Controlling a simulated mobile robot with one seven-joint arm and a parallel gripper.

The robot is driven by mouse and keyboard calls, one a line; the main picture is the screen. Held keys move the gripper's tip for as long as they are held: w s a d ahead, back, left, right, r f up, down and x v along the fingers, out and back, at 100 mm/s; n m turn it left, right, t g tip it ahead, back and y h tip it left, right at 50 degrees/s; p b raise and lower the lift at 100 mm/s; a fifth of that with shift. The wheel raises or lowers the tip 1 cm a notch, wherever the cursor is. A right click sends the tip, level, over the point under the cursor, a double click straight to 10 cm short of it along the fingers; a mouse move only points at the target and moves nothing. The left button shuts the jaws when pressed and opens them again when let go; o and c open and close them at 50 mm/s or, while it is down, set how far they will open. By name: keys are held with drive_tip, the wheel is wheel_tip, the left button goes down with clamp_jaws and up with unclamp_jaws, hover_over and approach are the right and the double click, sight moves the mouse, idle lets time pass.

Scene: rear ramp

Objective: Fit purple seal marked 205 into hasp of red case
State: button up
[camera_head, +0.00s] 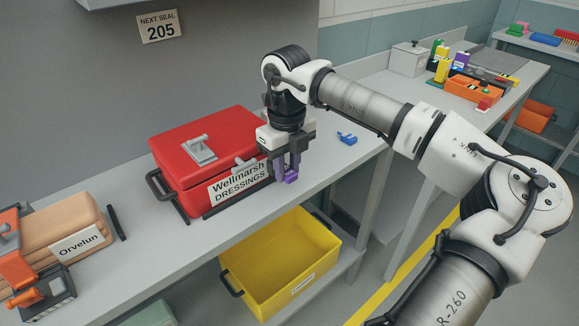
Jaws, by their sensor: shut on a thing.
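The red case (172,137) stands closed on the grey bench, with a white label reading "Wellmarsh DRESSINGS" on its front. A grey latch or hasp part (244,164) shows on its front upper edge, near the label. My gripper (287,176) points down at the case's right front corner and is shut on a purple seal (291,177). The seal is just right of the label; any number on it is too small to read. I cannot tell whether the seal touches the case. A sign (158,26) on the wall reads "NEXT SEAL 205".
A blue seal-like piece (347,138) lies on the bench right of my gripper. A yellow bin (265,270) sits below the bench edge. An orange tray (472,91) stands on the far bench.

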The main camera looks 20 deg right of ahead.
drive_tip(key=shift+w+a, duration=0.15)
drive_tip(key=shift+w, duration=0.2)
drive_tip(key=o, duration=1)
drive_tip(key=shift+r, duration=0.15)
wheel_tip(320, 180, up, 14)
drive_tip(key=b, duration=0.1)
drive_tip(key=shift+f, duration=0.2)
drive_tip(key=shift+f, duration=0.1)
